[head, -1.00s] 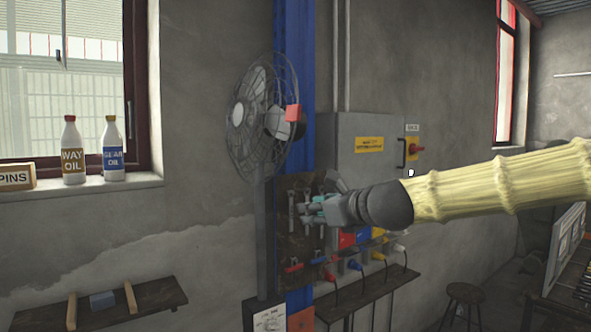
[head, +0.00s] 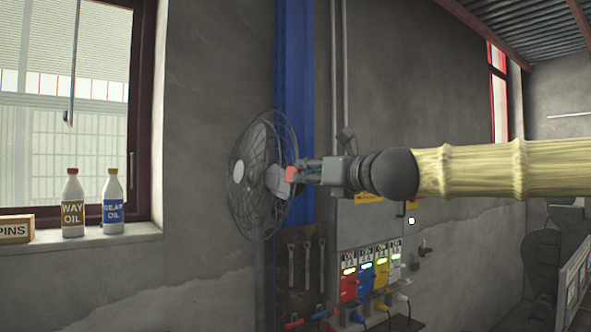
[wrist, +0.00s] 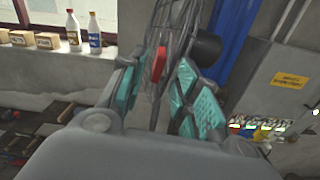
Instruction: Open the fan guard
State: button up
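The fan (head: 246,180) stands against the blue column, with a round wire guard and a grey motor behind it. A red tab (head: 291,174) sits at the guard's right edge. My gripper (head: 304,172) is at the tab's right side in the head view. In the wrist view, the red tab (wrist: 158,65) lies between the two teal finger pads of my gripper (wrist: 155,92), with gaps on both sides. The fingers are apart and hold nothing. The wire guard (wrist: 172,32) rises just beyond them.
A blue column (head: 294,75) stands behind the fan. A grey cabinet (head: 365,222) and a tool board (head: 299,268) are below my arm. Bottles (head: 73,205) and a PINS box (head: 16,229) stand on the window sill at left.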

jog(key=shift+p+x, duration=0.95)
jog(key=shift+x, duration=1.9)
grip_shut()
